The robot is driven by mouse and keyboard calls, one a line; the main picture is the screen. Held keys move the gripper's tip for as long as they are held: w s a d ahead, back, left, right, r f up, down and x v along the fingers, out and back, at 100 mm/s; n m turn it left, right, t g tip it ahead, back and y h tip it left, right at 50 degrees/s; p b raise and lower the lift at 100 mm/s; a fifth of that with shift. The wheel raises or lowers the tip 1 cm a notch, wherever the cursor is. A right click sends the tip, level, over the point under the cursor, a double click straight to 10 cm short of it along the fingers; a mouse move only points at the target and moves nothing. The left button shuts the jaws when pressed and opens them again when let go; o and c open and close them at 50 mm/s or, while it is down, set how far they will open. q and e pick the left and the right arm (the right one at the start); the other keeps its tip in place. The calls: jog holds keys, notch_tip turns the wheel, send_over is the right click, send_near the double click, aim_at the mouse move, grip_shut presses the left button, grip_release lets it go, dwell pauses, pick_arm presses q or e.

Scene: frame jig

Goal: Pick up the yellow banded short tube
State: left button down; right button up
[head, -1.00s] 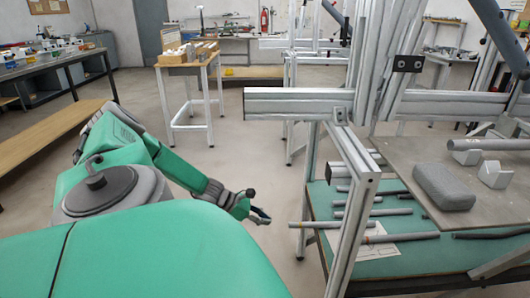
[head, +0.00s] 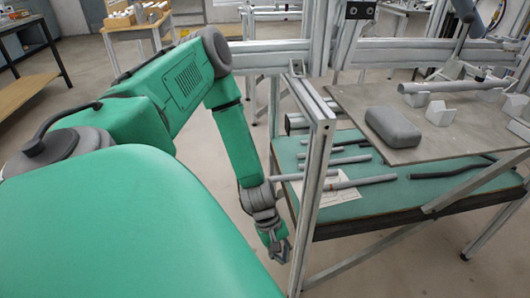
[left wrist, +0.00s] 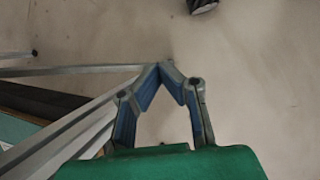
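Several grey tubes lie on the green lower shelf under the tilted grey board in the head view. One tube (head: 362,182) has a small orange-yellow band near its left end and lies across a white paper sheet; I cannot tell surely whether it is the short one. Shorter tubes (head: 348,160) lie behind it. My left gripper (head: 281,258) hangs low left of the shelf, beside the frame's front post and apart from the tubes. In the left wrist view its blue-padded fingers (left wrist: 161,67) meet at the tips with nothing between them. My right gripper is not seen.
The aluminium frame post (head: 312,205) stands between my left gripper and the shelf. A crossbar (head: 270,58) runs above. A grey block (head: 393,127) and white V-blocks (head: 440,113) sit on the board (head: 385,101). The floor left of the post is clear.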

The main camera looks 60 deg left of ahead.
pick_arm(q)
jog(key=s+d+r+m+y, duration=0.4)
jog(key=s+d+m, duration=0.3)
jog(key=m, duration=0.9)
jog(key=shift+s+m+g+y, duration=0.3)
jog(key=shift+s+g, duration=0.1)
jog(key=shift+s, duration=1.4)
